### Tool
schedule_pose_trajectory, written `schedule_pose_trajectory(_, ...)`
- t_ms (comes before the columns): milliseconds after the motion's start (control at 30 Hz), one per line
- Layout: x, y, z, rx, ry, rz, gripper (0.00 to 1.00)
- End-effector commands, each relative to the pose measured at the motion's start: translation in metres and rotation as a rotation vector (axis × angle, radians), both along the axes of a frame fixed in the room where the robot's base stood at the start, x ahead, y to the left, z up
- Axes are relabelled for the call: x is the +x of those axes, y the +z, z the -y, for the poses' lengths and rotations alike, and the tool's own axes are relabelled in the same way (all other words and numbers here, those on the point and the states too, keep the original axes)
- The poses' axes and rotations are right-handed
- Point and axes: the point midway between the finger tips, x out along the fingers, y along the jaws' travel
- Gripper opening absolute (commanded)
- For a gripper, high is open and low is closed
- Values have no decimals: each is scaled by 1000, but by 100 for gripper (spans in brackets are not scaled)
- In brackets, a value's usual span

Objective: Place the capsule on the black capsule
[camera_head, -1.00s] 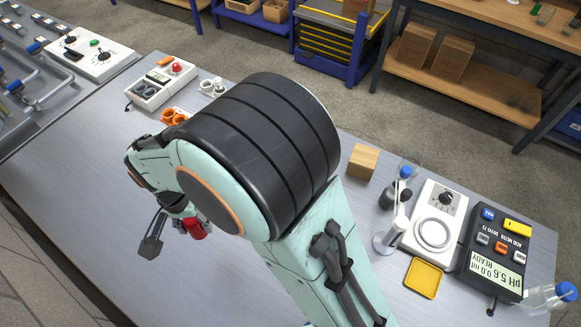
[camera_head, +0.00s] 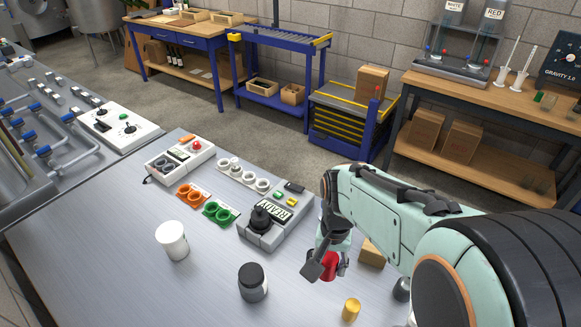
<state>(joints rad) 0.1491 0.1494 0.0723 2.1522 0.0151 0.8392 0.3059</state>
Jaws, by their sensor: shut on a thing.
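My gripper (camera_head: 321,270) hangs over the right part of the table, shut on a red capsule (camera_head: 329,263). One dark finger shows at the left of the red capsule, and the other finger is hidden. A dark, squat cylinder with a black top, which looks like the black capsule (camera_head: 253,282), stands upright on the table (camera_head: 110,255), to the left of and nearer than my gripper. The two are apart. I cannot tell how high the red capsule is above the table.
A white cup (camera_head: 172,240) stands to the left. A gold cylinder (camera_head: 351,309) stands at the front right. A wooden block (camera_head: 372,253) is partly hidden behind my arm. A grey device with a READY display (camera_head: 272,210) and green rings (camera_head: 220,212) lie behind. The front left is clear.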

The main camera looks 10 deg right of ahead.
Motion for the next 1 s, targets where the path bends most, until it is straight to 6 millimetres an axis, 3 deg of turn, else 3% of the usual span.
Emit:
schedule_pose_trajectory(233,69,-33,5,2,1,-4,30)
schedule_pose_trajectory(400,99,-67,7,1,1,-4,30)
schedule_pose_trajectory(733,121,-94,9,1,2,-2,30)
schedule_pose_trajectory(900,120,-120,9,0,2,-3,30)
schedule_pose_trajectory(1000,120,-123,9,0,2,0,30)
